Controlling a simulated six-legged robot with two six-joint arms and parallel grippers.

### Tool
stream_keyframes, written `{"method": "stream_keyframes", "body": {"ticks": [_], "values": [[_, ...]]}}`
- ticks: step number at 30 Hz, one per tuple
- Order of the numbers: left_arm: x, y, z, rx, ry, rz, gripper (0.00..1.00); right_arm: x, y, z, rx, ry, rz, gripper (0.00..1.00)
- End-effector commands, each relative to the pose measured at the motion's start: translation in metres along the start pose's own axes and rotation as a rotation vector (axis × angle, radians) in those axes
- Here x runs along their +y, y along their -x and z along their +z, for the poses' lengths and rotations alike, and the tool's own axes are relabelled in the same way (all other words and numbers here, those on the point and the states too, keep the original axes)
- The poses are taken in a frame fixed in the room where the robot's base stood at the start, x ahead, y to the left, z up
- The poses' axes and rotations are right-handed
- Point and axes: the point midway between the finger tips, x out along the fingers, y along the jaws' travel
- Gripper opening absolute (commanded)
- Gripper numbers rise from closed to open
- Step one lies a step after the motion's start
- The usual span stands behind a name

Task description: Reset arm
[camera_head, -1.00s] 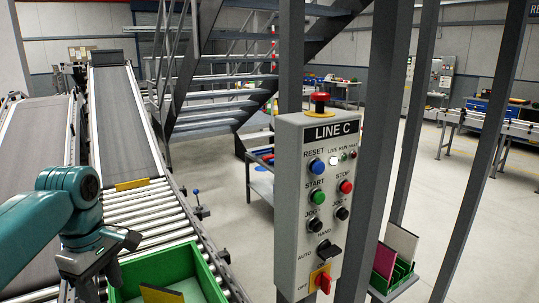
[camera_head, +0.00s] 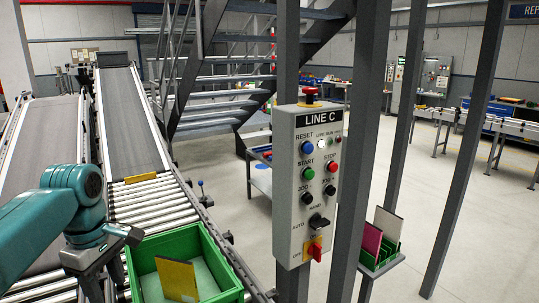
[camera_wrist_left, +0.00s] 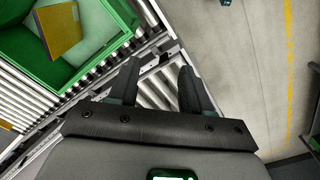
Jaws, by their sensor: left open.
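My left arm comes in from the left in the head view. Its left gripper (camera_head: 105,288) hangs over the roller conveyor, just left of a green tote (camera_head: 233,293). In the left wrist view, the two dark fingers of this gripper (camera_wrist_left: 158,72) stand apart with nothing between them, above the rollers and conveyor edge. The green tote (camera_wrist_left: 110,62) with a yellow card (camera_wrist_left: 58,30) lies at the upper left there. My right gripper shows in neither view.
A grey LINE C control panel (camera_head: 296,182) on a post stands right of the tote. Sloping belts (camera_head: 128,110) run up behind the rollers (camera_head: 158,208). A small rack with cards (camera_head: 383,235) and steel posts stand at right. Open floor lies beyond.

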Motion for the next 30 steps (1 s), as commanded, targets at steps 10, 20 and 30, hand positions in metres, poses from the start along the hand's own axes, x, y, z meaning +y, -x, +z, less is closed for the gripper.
{"method": "stream_keyframes", "body": {"ticks": [10, 20, 30], "values": [[0.029, -0.07, 0.015, -0.035, -0.182, 0.012, 0.49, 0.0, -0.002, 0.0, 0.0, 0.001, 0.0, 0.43], [0.043, -0.199, 0.06, -0.12, -0.485, 0.064, 0.49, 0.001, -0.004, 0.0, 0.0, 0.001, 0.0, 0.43], [-0.061, -0.404, 0.181, -0.258, -0.936, 0.225, 0.49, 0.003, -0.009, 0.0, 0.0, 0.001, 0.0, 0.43]]}}
